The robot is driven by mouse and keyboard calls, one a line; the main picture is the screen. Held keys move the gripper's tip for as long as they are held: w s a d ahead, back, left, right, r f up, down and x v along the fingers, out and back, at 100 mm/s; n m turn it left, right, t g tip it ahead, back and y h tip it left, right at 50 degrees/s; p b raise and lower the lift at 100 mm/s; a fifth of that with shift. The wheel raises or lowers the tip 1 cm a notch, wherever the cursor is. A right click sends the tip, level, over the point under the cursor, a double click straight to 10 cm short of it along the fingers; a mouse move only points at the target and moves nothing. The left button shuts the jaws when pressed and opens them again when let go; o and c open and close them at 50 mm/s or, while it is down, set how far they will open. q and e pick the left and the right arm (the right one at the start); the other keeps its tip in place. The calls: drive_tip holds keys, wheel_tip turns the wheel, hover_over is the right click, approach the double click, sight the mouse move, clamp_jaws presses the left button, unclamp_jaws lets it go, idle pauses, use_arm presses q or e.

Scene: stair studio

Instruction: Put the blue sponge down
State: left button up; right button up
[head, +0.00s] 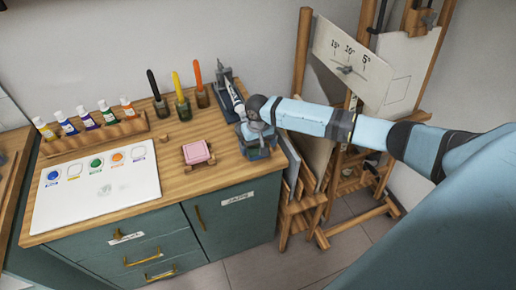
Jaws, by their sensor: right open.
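My right arm comes in from the right, and its gripper (256,146) is low over the right front edge of the wooden-topped cabinet. The gripper is open, but its fingertips are hard to make out. A dark bluish shape shows at and under the gripper; I cannot tell how much of it is the blue sponge and how much is the gripper itself. No blue sponge shows clearly elsewhere. My left gripper is not in view.
A pink sponge (196,152) sits in a small wooden holder left of the gripper. A white palette sheet (100,192), a rack of paint tubes (93,136) and several coloured handles in jars stand further left and behind. An easel (300,60) stands right of the cabinet (232,218).

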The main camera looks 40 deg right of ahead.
sight(257, 150)
wheel_tip(257, 150, up, 10)
drive_tip(key=s+a+f+n+t+y, duration=0.25)
drive_tip(key=s+a+f, duration=0.35)
drive_tip(key=a, duration=0.3)
drive_tip(key=s+a+f+n+t+y, duration=0.2)
drive_tip(key=s+a+f+t+y, duration=0.25)
drive_tip(key=a, duration=0.55)
drive_tip(key=s+d+f+t+h, duration=0.1)
drive_tip(key=s+f+t, duration=0.1)
drive_tip(key=s, duration=0.6)
drive_tip(key=s+f+n+t+h, duration=0.1)
drive_tip(key=s+f+t+h, duration=0.1)
drive_tip(key=s, duration=0.6)
drive_tip(key=shift+s+d+f+h, duration=0.15)
drive_tip(key=shift+d+f+h, duration=0.2)
drive_tip(key=shift+f, duration=0.3)
